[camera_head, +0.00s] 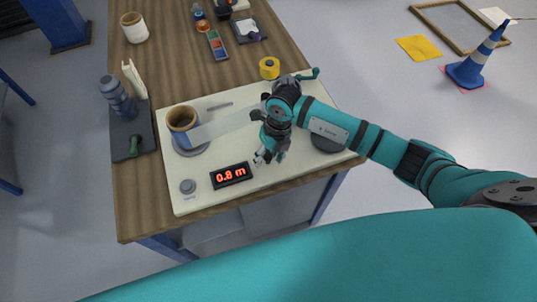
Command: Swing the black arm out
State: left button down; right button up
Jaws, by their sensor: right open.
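A cream baseplate (210,190) lies on the wooden table. A brown roll (183,119) stands on a grey disc at its left. A pale, translucent film strip (222,127) runs from the roll to the right, behind my right gripper. My right gripper (267,157) is open and points down over the plate, right of the red-lit display (231,175) reading 0.8 m. I see nothing between its fingers. A dark disc (327,143) is partly covered by my right arm. I cannot clearly make out the black arm; my right wrist hides that area. My left gripper is out of view.
A grey knob (188,186) is at the front left. A cone (478,62) stands on the floor.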

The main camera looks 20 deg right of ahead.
jog(key=shift+s, duration=0.15)
grip_shut()
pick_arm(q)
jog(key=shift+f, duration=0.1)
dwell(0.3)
